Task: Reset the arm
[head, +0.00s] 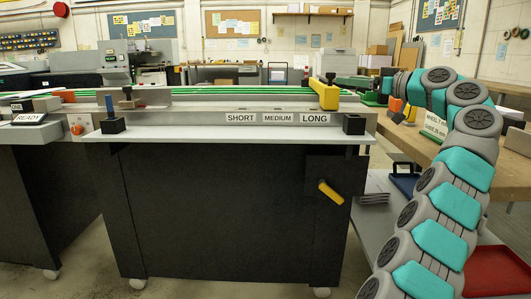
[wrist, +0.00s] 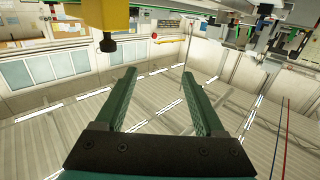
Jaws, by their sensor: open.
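My arm rises at the right of the head view, bends over at the top and points left. Its end is small near the right end of the stitching machine (head: 230,205), beside the yellow block (head: 325,93). In the wrist view my gripper (wrist: 160,74) shows two green fingers well apart, with nothing between them. The wrist picture is upside down, with the ceiling behind the fingers. A yellow part with a black knob (wrist: 108,42) shows at its top left, apart from the fingers.
A wooden bench (head: 410,143) stands right of the machine, close to my arm. A red tray (head: 497,270) lies low at the right. A yellow handle (head: 330,192) sticks out of the machine's front. The floor before the machine is clear.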

